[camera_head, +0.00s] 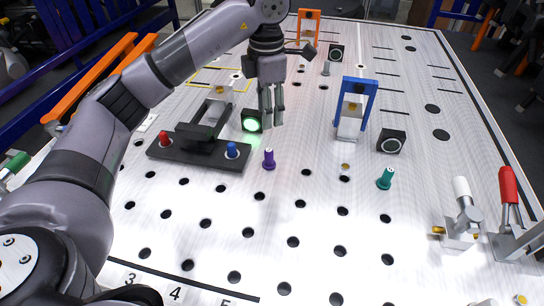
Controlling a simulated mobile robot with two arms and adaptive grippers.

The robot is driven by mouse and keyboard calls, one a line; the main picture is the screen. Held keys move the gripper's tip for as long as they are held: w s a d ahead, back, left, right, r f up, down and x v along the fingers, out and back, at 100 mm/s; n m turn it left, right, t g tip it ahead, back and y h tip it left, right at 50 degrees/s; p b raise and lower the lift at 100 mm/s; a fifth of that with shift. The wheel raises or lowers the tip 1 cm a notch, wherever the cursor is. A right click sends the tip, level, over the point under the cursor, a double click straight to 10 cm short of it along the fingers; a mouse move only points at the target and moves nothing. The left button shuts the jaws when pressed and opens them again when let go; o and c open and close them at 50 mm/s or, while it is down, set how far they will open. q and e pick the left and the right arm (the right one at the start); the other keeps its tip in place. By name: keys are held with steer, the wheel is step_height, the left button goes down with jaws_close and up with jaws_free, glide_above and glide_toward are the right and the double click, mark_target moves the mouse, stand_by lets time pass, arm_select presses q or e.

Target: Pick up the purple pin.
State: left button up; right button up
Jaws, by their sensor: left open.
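The purple pin (269,160) stands upright on the white perforated table, right of the black fixture's front right corner. My left gripper (272,122) points down just above and slightly behind the pin in the picture. Its fingers are apart, with nothing seen between them. The gap in height between the fingertips and the pin is hard to judge. My right gripper is not in view.
A black fixture (205,157) with a red and a blue pin (231,150) stands left of the purple pin. A green-lit block (251,122) is behind it. A blue frame (356,101), teal pin (385,179) and toggle clamps (462,222) stand to the right. The front middle is clear.

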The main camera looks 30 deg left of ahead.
mark_target(269, 150)
arm_select(q)
step_height(269, 150, down, 9)
steer(key=p, duration=0.3)
step_height(269, 150, down, 5)
steer(key=p, duration=0.3)
steer(key=shift+d+f, duration=0.1)
steer(key=shift+f, duration=0.3)
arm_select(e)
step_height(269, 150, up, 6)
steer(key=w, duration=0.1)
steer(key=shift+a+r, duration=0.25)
arm_select(q)
steer(key=shift+c, duration=0.4)
jaws_close()
